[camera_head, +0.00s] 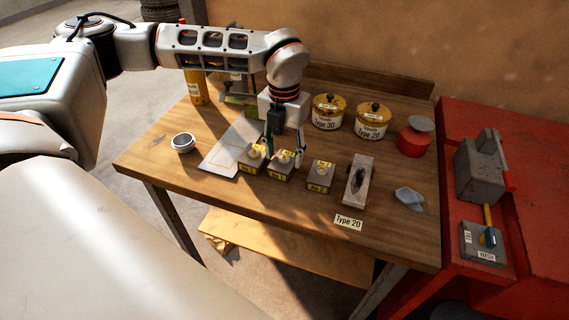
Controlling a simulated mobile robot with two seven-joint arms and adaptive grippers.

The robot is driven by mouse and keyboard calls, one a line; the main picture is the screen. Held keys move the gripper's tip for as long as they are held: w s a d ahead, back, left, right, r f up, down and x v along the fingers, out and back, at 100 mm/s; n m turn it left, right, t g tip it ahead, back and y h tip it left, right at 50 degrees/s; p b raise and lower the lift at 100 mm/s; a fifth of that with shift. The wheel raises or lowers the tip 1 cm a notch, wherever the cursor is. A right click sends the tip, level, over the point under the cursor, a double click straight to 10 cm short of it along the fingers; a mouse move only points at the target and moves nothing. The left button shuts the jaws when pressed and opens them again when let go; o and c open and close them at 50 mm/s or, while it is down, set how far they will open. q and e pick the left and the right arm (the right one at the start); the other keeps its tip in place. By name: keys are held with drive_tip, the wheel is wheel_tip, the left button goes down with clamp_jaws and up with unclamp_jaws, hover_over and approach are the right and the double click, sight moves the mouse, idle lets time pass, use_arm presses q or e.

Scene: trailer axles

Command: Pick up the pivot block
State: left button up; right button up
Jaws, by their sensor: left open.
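No single item is clearly marked as the pivot block. Several small grey blocks with yellow labels stand in a row on the wooden table: a left one (251,164), a middle one (279,170) and a right one (320,176). A longer grey-brown block with a dark piece in it (357,181) stands to their right. My left gripper (269,157) points down at the left and middle blocks, its fingers open and partly in front of them. Whether it touches either block cannot be told. My right gripper is not in view.
A white sheet (222,157) lies left of the blocks, with a small round cup (183,143) beyond it. Yellow tins (327,112) and a red can (415,138) stand behind. A grey rag (409,198) lies right. A red bench (530,190) adjoins the table.

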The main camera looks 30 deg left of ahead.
sight(284, 156)
use_arm(q)
drive_tip(key=shift+f, duration=1.3)
drive_tip(key=shift+w+r, duration=0.1)
clamp_jaws()
wheel_tip(284, 156, up, 20)
